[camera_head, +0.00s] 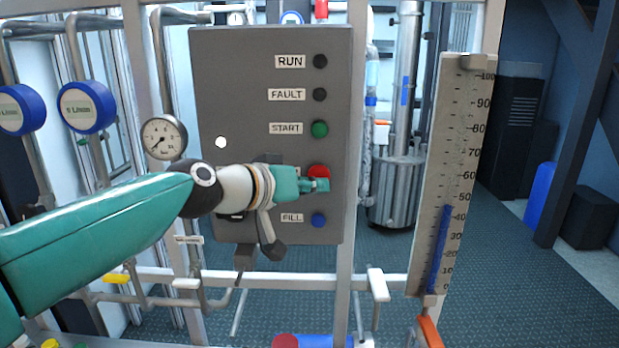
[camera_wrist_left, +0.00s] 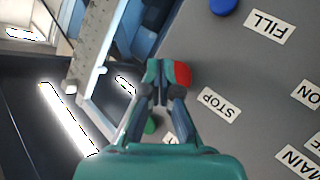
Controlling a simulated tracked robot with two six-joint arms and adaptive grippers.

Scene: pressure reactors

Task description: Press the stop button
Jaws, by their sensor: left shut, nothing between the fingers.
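The red stop button (camera_head: 319,171) is on the grey control panel (camera_head: 240,80), between the green START button (camera_head: 320,129) and the blue FILL button (camera_head: 319,220). My left gripper (camera_head: 322,185) is shut and empty, in front of the stop button's lower part. In the left wrist view, the fingertips (camera_wrist_left: 165,72) overlap the red button (camera_wrist_left: 183,74) beside the STOP label (camera_wrist_left: 215,101). I cannot tell whether they touch it. My arm hides the STOP label in the head view. My right gripper is not in view.
Dark RUN (camera_head: 320,61) and FAULT (camera_head: 319,95) lamps sit higher on the panel. A level scale (camera_head: 455,150) stands to the right, and a pressure gauge (camera_head: 163,138) to the left. A metal rail (camera_head: 300,281) runs below the panel.

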